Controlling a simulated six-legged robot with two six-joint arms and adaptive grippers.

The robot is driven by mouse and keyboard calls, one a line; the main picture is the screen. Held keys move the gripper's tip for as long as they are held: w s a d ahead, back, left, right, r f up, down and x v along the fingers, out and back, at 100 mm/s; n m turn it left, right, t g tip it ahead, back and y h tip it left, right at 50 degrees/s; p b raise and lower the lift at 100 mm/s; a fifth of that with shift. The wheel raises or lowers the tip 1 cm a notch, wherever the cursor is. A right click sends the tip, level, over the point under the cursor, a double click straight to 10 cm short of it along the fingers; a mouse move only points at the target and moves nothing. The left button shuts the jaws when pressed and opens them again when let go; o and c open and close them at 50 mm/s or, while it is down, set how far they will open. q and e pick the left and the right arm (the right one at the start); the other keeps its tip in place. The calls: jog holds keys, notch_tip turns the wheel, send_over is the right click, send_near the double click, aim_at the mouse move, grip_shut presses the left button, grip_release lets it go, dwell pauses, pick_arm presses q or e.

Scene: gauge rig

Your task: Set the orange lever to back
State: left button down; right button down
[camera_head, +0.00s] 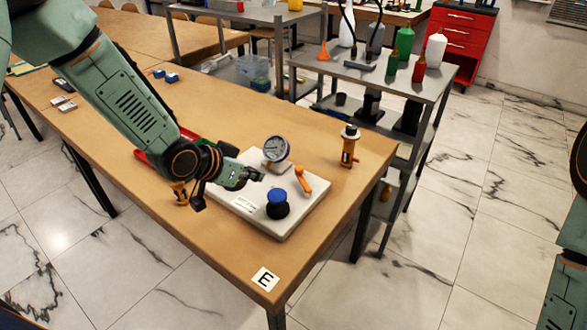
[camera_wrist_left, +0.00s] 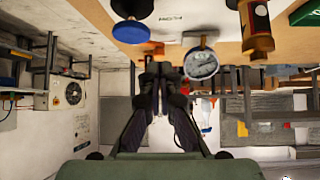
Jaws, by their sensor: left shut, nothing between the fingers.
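The orange lever (camera_head: 303,180) stands on a pale base plate (camera_head: 297,222), to the right of my left gripper and between the gauge and the blue knob. Its upper end tilts to the left in the head view. In the left wrist view a small orange part (camera_wrist_left: 152,48) shows just beyond the fingertips, mostly hidden. My left gripper (camera_head: 258,174) is shut and empty, over the plate and a short gap from the lever. Its fingers also show in the left wrist view (camera_wrist_left: 158,69). My right gripper is out of view.
The dial gauge (camera_head: 276,149) stands behind the lever, and a blue-topped black knob (camera_head: 277,205) stands in front. A brown and orange bottle-like object (camera_head: 349,146) stands at the table's right. The table (camera_head: 245,253) is clear near its E label (camera_head: 265,279).

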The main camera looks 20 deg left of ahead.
pick_arm(q)
jog(key=b, duration=0.2)
send_near(296, 174)
notch_tip(296, 174, down, 4)
jog(key=shift+a+r, duration=0.1)
jog(key=shift+a, duration=0.05)
jog(key=shift+w+d, duration=0.3)
jog(key=shift+w, duration=0.2)
jog(key=shift+w+d, duration=0.3)
jog(key=shift+w, duration=0.25)
jog(key=shift+w+d, duration=0.35)
jog(key=shift+w, duration=0.25)
jog(key=shift+w+d+f, duration=0.1)
jog(key=shift+w+f, duration=0.15)
jog(key=shift+w, duration=0.2)
jog(key=shift+s+r, duration=0.1)
jog(key=shift+s, duration=0.05)
